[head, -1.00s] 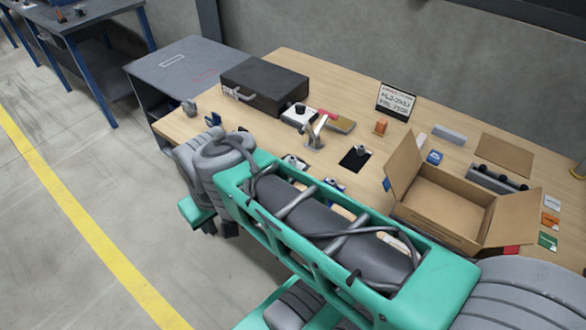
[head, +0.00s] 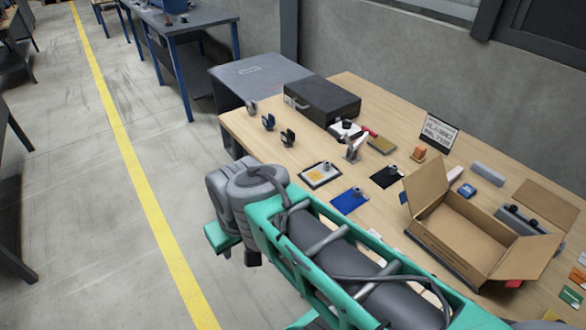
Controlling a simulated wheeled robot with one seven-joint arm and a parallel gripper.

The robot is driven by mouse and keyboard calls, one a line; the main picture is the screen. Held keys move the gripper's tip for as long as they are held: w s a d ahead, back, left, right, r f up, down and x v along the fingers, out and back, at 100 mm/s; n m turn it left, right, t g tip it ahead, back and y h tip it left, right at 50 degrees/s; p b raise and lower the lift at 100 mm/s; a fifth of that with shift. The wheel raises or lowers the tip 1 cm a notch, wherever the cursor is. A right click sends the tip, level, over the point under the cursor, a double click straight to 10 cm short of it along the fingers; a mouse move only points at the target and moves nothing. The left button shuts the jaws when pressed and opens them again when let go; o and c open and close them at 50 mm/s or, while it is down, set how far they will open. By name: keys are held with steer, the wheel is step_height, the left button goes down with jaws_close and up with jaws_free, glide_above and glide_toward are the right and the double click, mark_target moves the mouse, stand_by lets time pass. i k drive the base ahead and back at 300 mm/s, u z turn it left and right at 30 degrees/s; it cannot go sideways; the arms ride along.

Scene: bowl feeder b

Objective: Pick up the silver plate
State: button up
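A flat silver-grey plate (head: 320,174) with a dark border lies on the wooden table in the head view. A small grey knob and a yellow-orange patch show on it. I cannot tell for sure that this is the silver plate of the task. My teal and grey arm reaches across the front of the table, its grey joint just left of and below this plate. My gripper is not visible.
A blue mat (head: 350,201) and a black mat (head: 387,177) lie nearby. An open cardboard box (head: 462,237) stands on the right, a black case (head: 320,98) at the back. Small holders (head: 268,122) stand near the left edge. A metal stand (head: 351,150) rises mid-table.

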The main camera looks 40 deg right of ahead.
mark_target(321, 172)
steer(key=u, duration=0.55)
steer(key=i, duration=1.3)
steer(key=z, duration=0.4)
